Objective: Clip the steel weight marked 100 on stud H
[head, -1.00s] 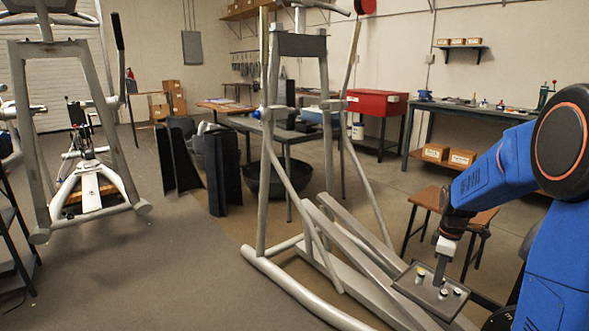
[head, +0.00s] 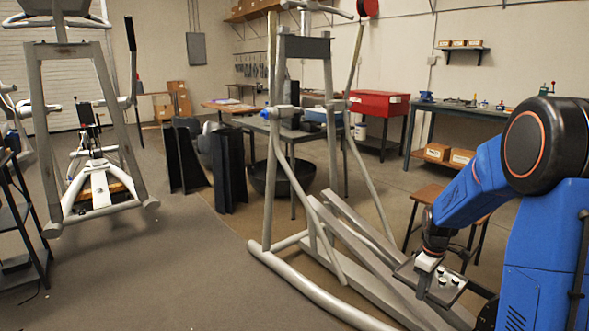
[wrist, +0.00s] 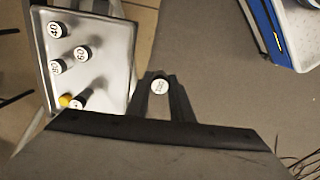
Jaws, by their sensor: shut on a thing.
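My gripper (wrist: 166,102) is shut on a small round weight (wrist: 160,86) with a white marked top; the mark looks like 100 but is small and turned. In the wrist view the weight sits between the fingertips, just off the right edge of a metal tray (wrist: 112,60). In the head view my gripper (head: 423,284) is at the left of the tray (head: 457,292), and the held weight cannot be made out. The tray holds several capped weights, including one marked 40 (wrist: 55,30) and one marked 60 (wrist: 82,53). I cannot identify stud H in either view.
A grey elliptical frame (head: 331,130) stands in front of me, its long rails running close to the tray. A wooden-topped stool (head: 428,194) is behind the tray. Another exercise machine (head: 97,190) stands at left. Open grey floor (head: 180,265) lies between them.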

